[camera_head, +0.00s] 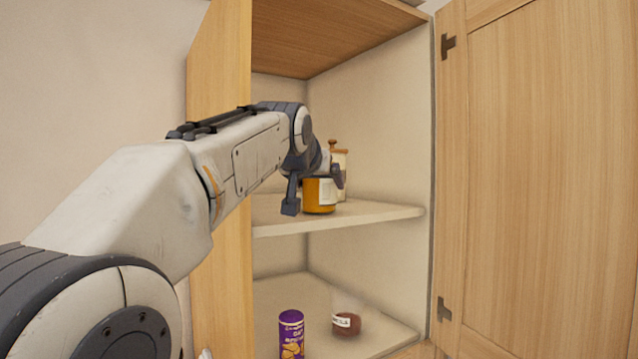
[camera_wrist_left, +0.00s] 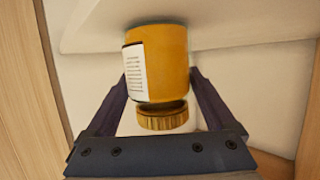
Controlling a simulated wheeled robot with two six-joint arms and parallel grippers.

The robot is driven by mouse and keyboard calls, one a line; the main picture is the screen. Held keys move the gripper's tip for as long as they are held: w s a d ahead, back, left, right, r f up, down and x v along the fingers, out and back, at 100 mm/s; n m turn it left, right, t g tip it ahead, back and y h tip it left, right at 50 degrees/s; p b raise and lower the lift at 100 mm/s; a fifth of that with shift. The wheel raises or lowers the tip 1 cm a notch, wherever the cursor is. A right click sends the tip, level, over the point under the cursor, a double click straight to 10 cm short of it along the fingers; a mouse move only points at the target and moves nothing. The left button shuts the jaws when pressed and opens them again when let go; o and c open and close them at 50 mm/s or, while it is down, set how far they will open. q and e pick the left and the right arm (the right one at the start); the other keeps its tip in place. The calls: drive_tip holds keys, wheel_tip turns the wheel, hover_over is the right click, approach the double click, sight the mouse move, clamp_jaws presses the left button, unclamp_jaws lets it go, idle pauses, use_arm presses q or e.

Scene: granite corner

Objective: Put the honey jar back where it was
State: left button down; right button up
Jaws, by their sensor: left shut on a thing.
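The honey jar (camera_head: 319,196) is amber with a white label. It is at the middle shelf (camera_head: 345,219) of the open cupboard, near the shelf's front. My left gripper (camera_head: 314,191) is shut on it, one dark finger on each side. In the left wrist view the honey jar (camera_wrist_left: 165,60) shows between the fingers of the left gripper (camera_wrist_left: 160,84), its gold lid toward the bottom of the picture. Its base is close to the pale shelf surface; I cannot tell whether it touches. My gripper hides its top in the head view. My right gripper is not in view.
A pale canister (camera_head: 341,162) with a wooden knob stands behind the jar. On the lower shelf (camera_head: 385,333) are a purple can (camera_head: 291,334) and a clear jar with brown contents (camera_head: 347,321). The cupboard door (camera_head: 545,170) stands open at right; the left side panel (camera_head: 222,270) is close to my arm.

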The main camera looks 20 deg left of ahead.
use_arm(q)
drive_tip(key=shift+f, duration=0.1)
unclamp_jaws()
drive_tip(key=b+v, duration=0.3)
drive_tip(key=v, duration=0.9)
